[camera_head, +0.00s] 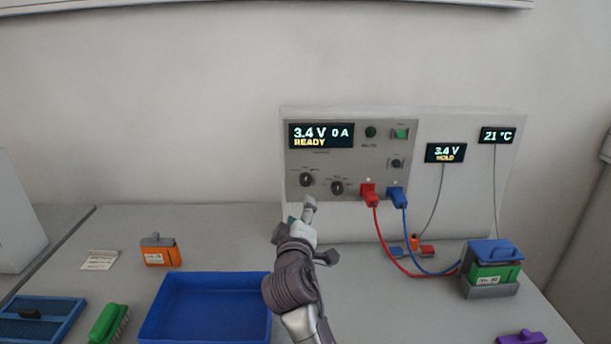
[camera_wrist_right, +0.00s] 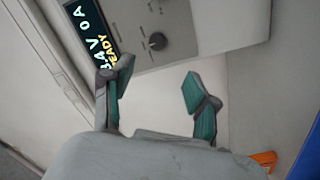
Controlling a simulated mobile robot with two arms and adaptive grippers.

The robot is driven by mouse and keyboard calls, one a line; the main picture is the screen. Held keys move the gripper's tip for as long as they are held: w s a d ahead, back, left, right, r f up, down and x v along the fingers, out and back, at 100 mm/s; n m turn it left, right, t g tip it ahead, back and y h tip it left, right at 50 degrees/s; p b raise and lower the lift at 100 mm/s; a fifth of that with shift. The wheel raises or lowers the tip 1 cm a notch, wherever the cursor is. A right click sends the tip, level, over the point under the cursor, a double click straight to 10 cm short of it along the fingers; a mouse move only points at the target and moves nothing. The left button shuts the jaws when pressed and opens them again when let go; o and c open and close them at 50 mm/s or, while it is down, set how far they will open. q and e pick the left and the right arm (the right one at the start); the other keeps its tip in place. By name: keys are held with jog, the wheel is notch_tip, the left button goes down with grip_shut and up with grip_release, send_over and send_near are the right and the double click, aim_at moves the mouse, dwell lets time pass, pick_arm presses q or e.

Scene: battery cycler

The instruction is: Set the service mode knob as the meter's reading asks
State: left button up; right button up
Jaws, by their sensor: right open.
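The cycler panel (camera_head: 355,150) has a display (camera_head: 321,135) reading "3.4 V 0 A READY". Two dark knobs sit low on it, a left one (camera_head: 307,179) and a right one (camera_head: 337,188); their labels are too small to read, so I cannot tell which is the service mode knob. The meter (camera_head: 446,152) reads "3.4 V HOLD". My right gripper (camera_head: 303,211) is in front of and below the knobs, apart from them. In the wrist view its fingers (camera_wrist_right: 158,86) are open and empty, with one knob (camera_wrist_right: 157,41) beyond them. My left gripper is out of view.
Red (camera_head: 369,192) and blue (camera_head: 396,194) plugs with cables run to a green battery (camera_head: 494,274) at right. A small black knob (camera_head: 395,163) and green button (camera_head: 400,133) are higher up. A blue tray (camera_head: 160,322), orange battery (camera_head: 160,257) and green brush (camera_head: 108,322) lie left.

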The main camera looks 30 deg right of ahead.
jog(key=p, duration=0.2)
send_near(304, 182)
jog(key=x, duration=0.8)
jog(key=shift+r, duration=0.1)
jog(key=shift+w+d+p, duration=0.2)
jog(key=shift+w+p, duration=0.05)
jog(key=shift+p, duration=0.05)
jog(key=shift+w+d, duration=0.2)
jog(key=shift+w, duration=0.05)
jog(key=shift+c, duration=0.5)
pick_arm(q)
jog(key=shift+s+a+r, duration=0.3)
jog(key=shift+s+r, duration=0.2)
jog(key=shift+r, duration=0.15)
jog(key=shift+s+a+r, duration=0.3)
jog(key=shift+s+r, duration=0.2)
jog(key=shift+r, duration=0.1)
pick_arm(e)
grip_shut()
